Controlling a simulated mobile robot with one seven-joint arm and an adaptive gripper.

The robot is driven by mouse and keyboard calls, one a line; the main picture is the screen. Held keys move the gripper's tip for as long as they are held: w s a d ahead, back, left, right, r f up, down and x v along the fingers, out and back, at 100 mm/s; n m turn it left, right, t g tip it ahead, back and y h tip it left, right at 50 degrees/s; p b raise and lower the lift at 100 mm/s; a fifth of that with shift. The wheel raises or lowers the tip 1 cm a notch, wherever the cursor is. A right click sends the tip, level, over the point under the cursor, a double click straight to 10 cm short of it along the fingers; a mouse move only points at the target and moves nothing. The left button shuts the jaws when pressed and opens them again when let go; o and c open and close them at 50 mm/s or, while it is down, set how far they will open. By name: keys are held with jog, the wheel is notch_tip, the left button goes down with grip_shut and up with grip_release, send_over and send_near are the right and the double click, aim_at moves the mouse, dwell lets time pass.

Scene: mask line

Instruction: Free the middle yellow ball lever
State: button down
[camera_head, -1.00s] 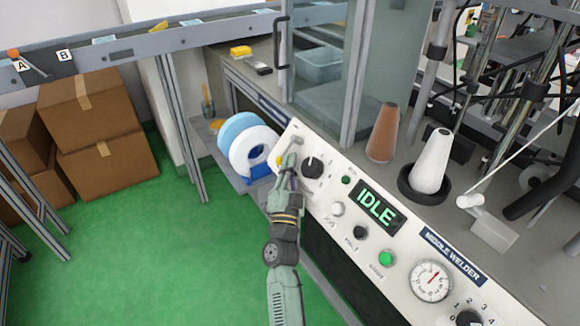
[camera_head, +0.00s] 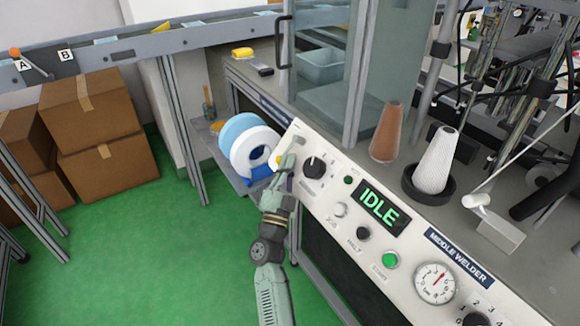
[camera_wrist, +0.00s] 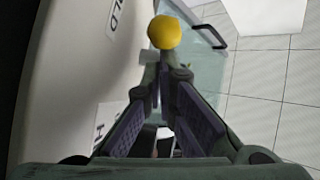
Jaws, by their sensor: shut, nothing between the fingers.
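The yellow ball (camera_wrist: 164,32) of a lever is close up in the wrist view, just beyond my fingertips. My gripper (camera_wrist: 158,62) is shut and empty, its tips below the ball in the picture; I cannot tell whether they touch it. In the head view my gripper (camera_head: 288,162) is at the left end of the white control panel (camera_head: 326,203). A small yellow spot beside the tips there is mostly hidden by the gripper. The lever's shaft cannot be made out clearly.
A black knob (camera_head: 314,168) sits right of my gripper, with a green IDLE display (camera_head: 380,207) farther along. Blue and white rolls (camera_head: 247,145) stand behind the panel's left end. A white cone (camera_head: 436,160) stands on the machine top. Green floor (camera_head: 150,250) is clear at left.

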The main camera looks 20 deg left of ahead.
aim_at(279, 159)
jog(key=a+m+h+b, duration=0.1)
jog(key=m+h+b, duration=0.3)
jog(key=h, duration=0.1)
jog(key=w+a+f+m+g+h+b, duration=0.1)
jog(key=m+h+b, duration=0.3)
jog(key=h, duration=0.1)
jog(key=w+a+m+h+b, duration=0.1)
jog(key=m+h+b, duration=0.3)
jog(key=h, duration=0.1)
jog(key=shift+a+f+g, duration=0.3)
jog(key=shift+g, duration=0.1)
jog(key=w+a+b, duration=0.1)
jog(key=b, duration=0.1)
jog(key=w+a+r+b, duration=0.1)
jog(key=b, duration=0.1)
jog(key=shift+w+r, duration=0.3)
jog(key=shift+w+a+r+b, duration=0.2)
jog(key=shift+w+r+b, duration=0.25)
jog(key=shift+w+b, duration=0.1)
jog(key=shift+w+a+r+b, duration=0.2)
jog(key=shift+w+r+b, duration=0.2)
jog(key=shift+w+b, duration=0.15)
jog(key=shift+w+r, duration=0.1)
jog(key=v, duration=1.2)
